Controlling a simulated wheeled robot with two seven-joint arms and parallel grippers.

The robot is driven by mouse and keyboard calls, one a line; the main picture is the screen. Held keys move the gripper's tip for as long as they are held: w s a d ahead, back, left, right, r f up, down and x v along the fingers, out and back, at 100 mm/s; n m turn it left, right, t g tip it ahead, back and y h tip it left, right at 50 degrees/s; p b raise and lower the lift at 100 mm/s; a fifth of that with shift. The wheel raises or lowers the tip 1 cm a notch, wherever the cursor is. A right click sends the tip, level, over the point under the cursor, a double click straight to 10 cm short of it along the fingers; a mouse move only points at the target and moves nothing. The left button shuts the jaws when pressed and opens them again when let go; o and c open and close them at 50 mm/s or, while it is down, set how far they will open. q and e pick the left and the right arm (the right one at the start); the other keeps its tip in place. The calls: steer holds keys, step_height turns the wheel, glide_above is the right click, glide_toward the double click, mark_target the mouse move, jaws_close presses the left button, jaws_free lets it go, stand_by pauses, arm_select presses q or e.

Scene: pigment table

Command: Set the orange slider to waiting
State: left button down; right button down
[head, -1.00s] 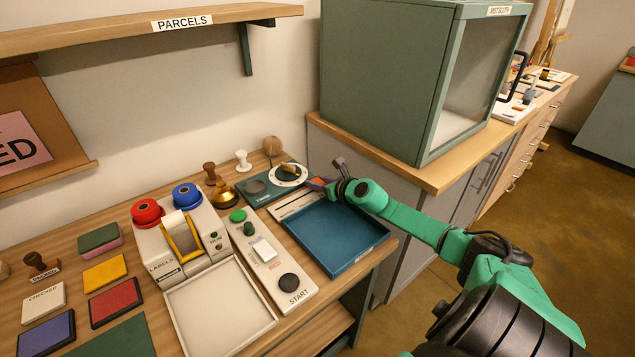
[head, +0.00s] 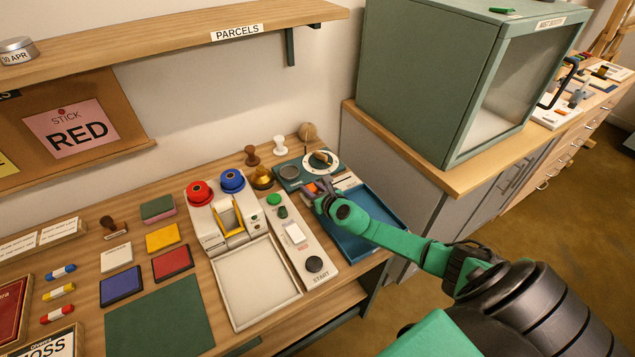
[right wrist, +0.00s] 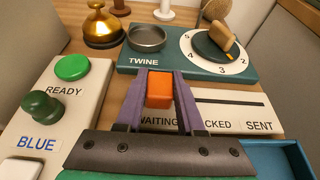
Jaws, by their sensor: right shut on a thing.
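The orange slider (right wrist: 159,89) sits between the purple fingers of my right gripper (right wrist: 160,100) in the right wrist view. The gripper is shut on it. The slider is toward the left end of the pale slider plate (right wrist: 225,112), by the word WAITING (right wrist: 158,121). The bare slot runs to the right, above a partly hidden "CKED" and SENT (right wrist: 259,126). In the head view the right gripper (head: 317,188) hides part of the plate, and a bit of the orange slider (head: 311,187) shows. My left gripper is not in view.
Behind is a teal TWINE panel (right wrist: 158,60) with a dial (right wrist: 213,52). To the left is a READY/BLUE button panel (right wrist: 72,105) and a brass bell (right wrist: 103,28). The blue tray (head: 385,203) lies close in front of the plate.

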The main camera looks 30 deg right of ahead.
mark_target(311, 189)
steer(key=shift+a, duration=0.2)
steer(key=c, duration=0.6)
jaws_free()
steer(key=shift+c, duration=0.2)
steer(key=shift+o, duration=0.6)
steer(key=shift+a, duration=0.1)
steer(key=shift+s+r, duration=0.15)
steer(key=shift+s, duration=0.1)
steer(key=p+v, duration=0.2)
steer(key=v, duration=0.2)
steer(key=shift+s+r, duration=0.2)
steer(key=shift+s, duration=0.15)
steer(key=p+v, duration=0.1)
steer(key=v, duration=0.8)
steer(key=shift+s, duration=0.1)
